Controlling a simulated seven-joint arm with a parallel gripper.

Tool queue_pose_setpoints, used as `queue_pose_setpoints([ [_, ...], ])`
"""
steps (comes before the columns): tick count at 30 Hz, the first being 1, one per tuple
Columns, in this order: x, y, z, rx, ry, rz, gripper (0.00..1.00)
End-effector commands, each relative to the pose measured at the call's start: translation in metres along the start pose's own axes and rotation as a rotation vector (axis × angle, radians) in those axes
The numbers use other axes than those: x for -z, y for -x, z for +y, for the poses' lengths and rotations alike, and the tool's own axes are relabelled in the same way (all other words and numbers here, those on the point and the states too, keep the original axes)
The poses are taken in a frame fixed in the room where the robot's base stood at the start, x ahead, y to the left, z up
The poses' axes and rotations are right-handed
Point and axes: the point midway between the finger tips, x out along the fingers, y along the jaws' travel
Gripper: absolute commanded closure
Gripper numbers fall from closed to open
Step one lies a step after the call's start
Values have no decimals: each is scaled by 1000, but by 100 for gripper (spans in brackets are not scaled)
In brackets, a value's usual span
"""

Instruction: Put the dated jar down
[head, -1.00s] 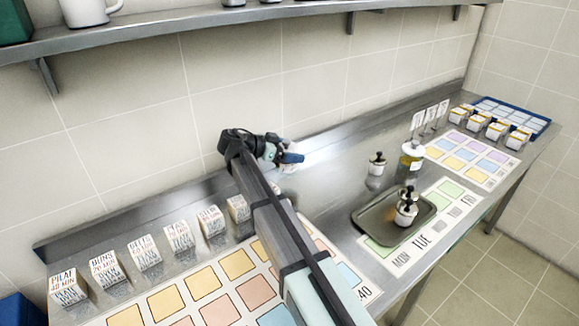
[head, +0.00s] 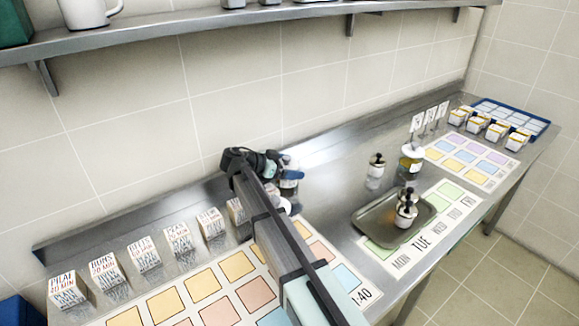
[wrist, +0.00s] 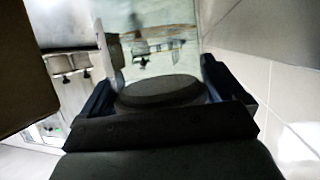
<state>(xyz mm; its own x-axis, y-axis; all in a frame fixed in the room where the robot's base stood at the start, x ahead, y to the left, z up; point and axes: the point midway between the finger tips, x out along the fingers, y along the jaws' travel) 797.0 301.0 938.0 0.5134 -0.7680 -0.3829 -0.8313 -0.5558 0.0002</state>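My gripper (head: 289,184) is over the steel counter near the wall, behind the far end of my arm. In the wrist view, my gripper (wrist: 160,75) has its fingers on either side of a pale, see-through body with a dark round top (wrist: 160,91). I take this to be the held jar (head: 291,162), whose pale part shows beside the fingers in the head view. Its date is not readable. The day strip (head: 440,228) with green squares lies on the counter to the right, and its TUE label is readable.
A metal tray (head: 365,222) with black-topped jars (head: 405,212) overlaps the strip. Another black-topped jar (head: 376,168) and a white-lidded jar (head: 412,160) stand behind. Labelled boxes (head: 146,255) line the left, by a coloured-square mat (head: 203,284). Bare counter (head: 335,185) lies between gripper and tray.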

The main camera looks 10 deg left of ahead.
Motion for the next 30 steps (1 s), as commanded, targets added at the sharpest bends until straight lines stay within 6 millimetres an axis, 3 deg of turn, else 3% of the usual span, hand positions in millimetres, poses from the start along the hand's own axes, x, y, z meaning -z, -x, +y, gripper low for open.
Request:
queue_pose_setpoints([
  [10, 4, 2, 0, 0, -1, 0, 0],
  [13, 3, 11, 0, 1, 0, 0, 0],
  [30, 3, 106, -1, 1, 0, 0, 0],
])
